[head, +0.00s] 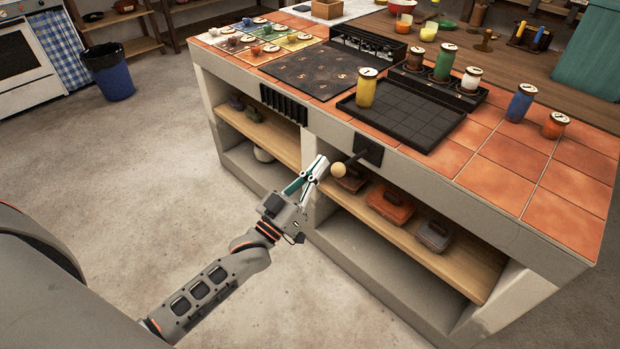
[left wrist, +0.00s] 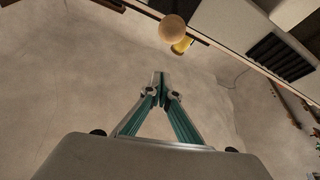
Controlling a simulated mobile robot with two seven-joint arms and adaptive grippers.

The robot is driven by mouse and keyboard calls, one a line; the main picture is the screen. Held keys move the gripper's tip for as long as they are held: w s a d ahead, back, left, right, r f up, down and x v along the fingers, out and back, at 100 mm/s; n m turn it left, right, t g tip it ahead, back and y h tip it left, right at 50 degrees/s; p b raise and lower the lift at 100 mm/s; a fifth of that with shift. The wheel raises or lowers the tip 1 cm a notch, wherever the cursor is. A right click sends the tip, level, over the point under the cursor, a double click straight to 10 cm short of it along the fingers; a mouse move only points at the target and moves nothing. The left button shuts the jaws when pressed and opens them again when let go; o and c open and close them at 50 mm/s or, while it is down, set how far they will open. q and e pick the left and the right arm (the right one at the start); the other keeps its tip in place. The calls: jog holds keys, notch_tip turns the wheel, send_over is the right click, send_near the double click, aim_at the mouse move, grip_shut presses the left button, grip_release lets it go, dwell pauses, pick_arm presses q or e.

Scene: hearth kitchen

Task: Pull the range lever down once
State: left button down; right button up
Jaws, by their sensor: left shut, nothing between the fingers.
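The range lever (head: 346,163) juts out from a dark plate (head: 368,150) on the front of the tiled counter. It ends in a pale round knob (head: 338,170). My left gripper (head: 322,165) is shut and empty, its fingertips just left of the knob in the head view. In the left wrist view the fingertips (left wrist: 159,78) meet, and the knob (left wrist: 173,29) shows beyond them, apart in the picture. Whether the fingers touch the knob cannot be told from the head view. My right gripper is not in view.
The counter top (head: 590,190) holds a black gridded tray (head: 425,125), a yellow jar (head: 367,88) and several other jars. Below the lever, lidded boxes (head: 390,203) stand on a wooden shelf (head: 455,262). The floor (head: 150,200) left of the counter is clear.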

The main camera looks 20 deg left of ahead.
aim_at(334, 169)
pick_arm(q)
jog(key=w, duration=0.1)
jog(key=w+d+f+b, duration=0.1)
jog(key=w+d+f, duration=0.1)
jog(key=shift+w+f, duration=0.2)
jog(key=shift+w, duration=0.15)
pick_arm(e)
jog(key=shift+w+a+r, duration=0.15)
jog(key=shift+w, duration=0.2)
pick_arm(q)
notch_tip(334, 169, down, 2)
jog(key=b, duration=0.2)
jog(key=shift+s+t+b, duration=0.15)
jog(key=shift+t+b, duration=0.15)
jog(key=shift+b, duration=0.1)
notch_tip(334, 169, down, 7)
jog(key=t+b, duration=0.4)
jog(key=b, duration=0.7)
jog(key=shift+w+r+n, duration=0.2)
jog(key=shift+w+n, duration=0.05)
jog(key=shift+n, duration=0.05)
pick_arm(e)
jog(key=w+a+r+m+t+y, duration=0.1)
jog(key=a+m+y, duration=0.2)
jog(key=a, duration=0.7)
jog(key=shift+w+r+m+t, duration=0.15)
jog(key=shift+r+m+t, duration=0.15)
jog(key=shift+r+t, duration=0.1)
